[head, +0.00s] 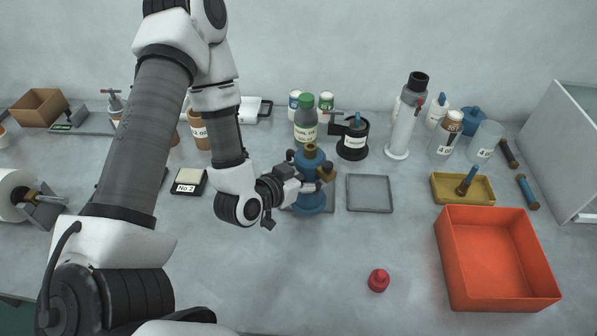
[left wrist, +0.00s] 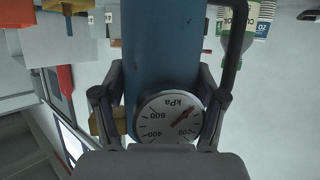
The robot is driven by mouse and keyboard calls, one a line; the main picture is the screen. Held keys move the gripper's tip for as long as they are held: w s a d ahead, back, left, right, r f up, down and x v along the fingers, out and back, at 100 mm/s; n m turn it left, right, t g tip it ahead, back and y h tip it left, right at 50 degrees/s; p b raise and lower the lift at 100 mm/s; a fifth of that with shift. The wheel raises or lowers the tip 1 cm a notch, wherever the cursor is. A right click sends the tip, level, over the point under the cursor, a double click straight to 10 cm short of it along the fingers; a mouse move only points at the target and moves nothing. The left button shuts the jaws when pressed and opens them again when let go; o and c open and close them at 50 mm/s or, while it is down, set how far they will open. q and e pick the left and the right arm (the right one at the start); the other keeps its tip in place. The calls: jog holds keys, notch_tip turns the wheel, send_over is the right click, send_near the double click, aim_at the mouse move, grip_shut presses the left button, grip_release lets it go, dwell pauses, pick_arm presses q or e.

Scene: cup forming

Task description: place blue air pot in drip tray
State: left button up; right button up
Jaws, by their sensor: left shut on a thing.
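The blue air pot (head: 309,200) stands upright near the middle of the table, with a brass-coloured top. It seems to be on or just over a dark flat square (head: 329,196). My left gripper (head: 306,187) reaches it from the left and is shut on its body. In the left wrist view the blue body (left wrist: 160,45) is between the fingers, with a round kPa gauge (left wrist: 170,118) in front. A shallow grey square tray (head: 370,208), likely the drip tray, lies empty just right of the pot. My right gripper is not in view.
A green-capped bottle (head: 305,125) and a black holder (head: 352,145) stand behind. A yellow tray (head: 440,198) and an orange bin (head: 470,295) are at right. A red knob-like piece (head: 378,281) lies in front. The table between the grey tray and the red piece is clear.

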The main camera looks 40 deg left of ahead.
pick_arm(q)
jog(key=w+a+f+b, duration=0.1)
jog(key=w+b, duration=0.1)
jog(key=b, duration=0.1)
jog(key=shift+a+f, duration=0.2)
jog(key=w+a+f+p, duration=0.2)
jog(key=a, duration=0.2)
jog(key=shift+w+a+f, duration=0.35)
jog(key=shift+f, duration=0.05)
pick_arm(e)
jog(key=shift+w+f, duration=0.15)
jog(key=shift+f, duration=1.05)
pick_arm(q)
jog(key=shift+f, duration=0.1)
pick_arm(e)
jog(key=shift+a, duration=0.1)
pick_arm(q)
jog(key=o, duration=1.8)
jog(key=shift+s, duration=0.1)
